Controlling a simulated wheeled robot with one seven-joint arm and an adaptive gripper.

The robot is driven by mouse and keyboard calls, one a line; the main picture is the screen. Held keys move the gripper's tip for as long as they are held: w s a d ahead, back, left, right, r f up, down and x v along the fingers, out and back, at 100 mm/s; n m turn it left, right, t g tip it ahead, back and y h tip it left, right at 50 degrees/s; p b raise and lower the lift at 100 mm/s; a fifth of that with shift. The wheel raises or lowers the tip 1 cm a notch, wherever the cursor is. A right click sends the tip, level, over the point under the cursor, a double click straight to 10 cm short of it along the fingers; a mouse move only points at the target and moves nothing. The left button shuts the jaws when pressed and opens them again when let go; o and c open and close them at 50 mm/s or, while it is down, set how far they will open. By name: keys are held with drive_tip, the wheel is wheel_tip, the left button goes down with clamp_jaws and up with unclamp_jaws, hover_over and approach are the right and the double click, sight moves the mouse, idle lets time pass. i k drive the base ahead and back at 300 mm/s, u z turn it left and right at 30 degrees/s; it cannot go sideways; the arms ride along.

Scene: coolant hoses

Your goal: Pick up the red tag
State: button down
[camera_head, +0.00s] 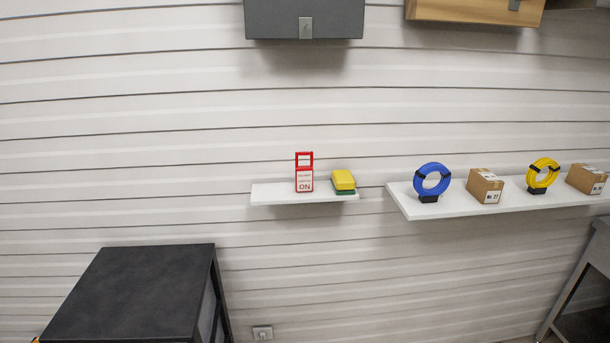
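The red tag (305,184) stands upright on a small white wall shelf (275,194). It has a red frame with an open window at the top and a white face with lettering, of which "ON" is readable. A yellow and green block (343,181) sits just to its right on the same shelf, a small gap apart. My gripper is not in view.
A longer white shelf (460,204) to the right holds a blue hose coil (432,183), a yellow hose coil (543,175) and two cardboard boxes (485,187). A black cabinet (140,290) stands lower left. Grey and wooden boxes hang above. Floor space below the shelves is mostly out of frame.

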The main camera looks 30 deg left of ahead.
sight(304, 174)
drive_tip(key=u, duration=0.5)
drive_tip(key=k, duration=0.65)
drive_tip(key=u, duration=1.15)
drive_tip(key=i, duration=1.05)
drive_tip(key=z, duration=0.4)
